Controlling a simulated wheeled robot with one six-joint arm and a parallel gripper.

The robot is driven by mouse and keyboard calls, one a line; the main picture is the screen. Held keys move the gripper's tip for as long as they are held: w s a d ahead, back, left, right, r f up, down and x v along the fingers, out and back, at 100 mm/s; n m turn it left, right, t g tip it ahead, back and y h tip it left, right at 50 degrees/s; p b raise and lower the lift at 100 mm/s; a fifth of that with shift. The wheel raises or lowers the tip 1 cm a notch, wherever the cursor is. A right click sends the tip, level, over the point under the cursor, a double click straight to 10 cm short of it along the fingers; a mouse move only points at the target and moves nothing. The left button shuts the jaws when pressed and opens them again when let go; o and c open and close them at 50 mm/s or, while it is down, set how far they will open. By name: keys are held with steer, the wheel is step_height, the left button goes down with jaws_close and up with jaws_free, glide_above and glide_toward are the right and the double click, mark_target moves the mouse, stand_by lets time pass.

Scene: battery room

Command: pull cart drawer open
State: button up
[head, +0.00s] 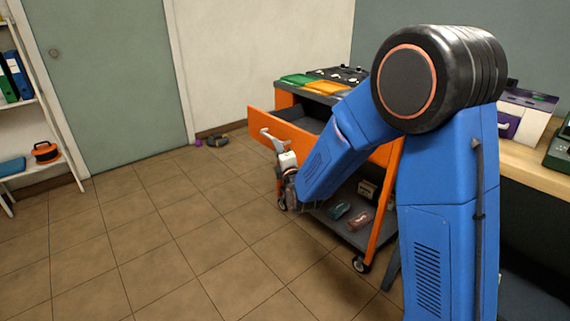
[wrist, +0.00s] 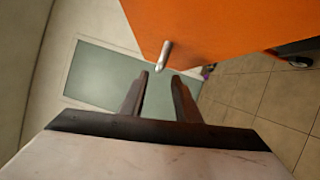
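The cart (head: 384,215) is orange with a dark top tray and a lower shelf. Its orange drawer (head: 262,119) stands pulled out toward the left, with its dark inside showing in the head view. In the wrist view the orange drawer front (wrist: 220,25) fills the top, with a short metal handle (wrist: 165,53) on it. My gripper (wrist: 159,79) is open and empty, its two dark fingers apart. The handle appears just beyond the fingertips, not between them. In the head view my gripper (head: 288,163) is beside the drawer front, partly hidden by my blue forearm.
Green and orange bins (head: 325,88) sit on the cart top. Several small items lie on its lower shelf (head: 352,236). A workbench (head: 535,170) is at right, a white shelf (head: 45,130) at left, a green door (head: 105,80) behind. The tiled floor (head: 140,240) at left is clear.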

steer(key=v, duration=0.8)
steer(key=shift+s, duration=0.35)
steer(key=shift+d, duration=0.15)
steer(key=s+d+r+m+g+h, duration=0.25)
steer(key=s+d+m+g, duration=0.35)
steer(key=s+d+m, duration=0.6)
steer(key=s+d+m+g+h, duration=0.1)
steer(key=s+d+m+g, duration=0.2)
steer(key=s, duration=1.1)
steer(key=s+d+f+m+g+h, duration=0.1)
steer(key=s+d+m+g, duration=0.3)
steer(key=s, duration=1)
steer(key=d+m, duration=0.3)
steer(key=d, duration=0.1)
steer(key=shift+s+f+m, duration=0.3)
steer(key=shift+m, duration=0.1)
steer(key=shift+d, duration=0.1)
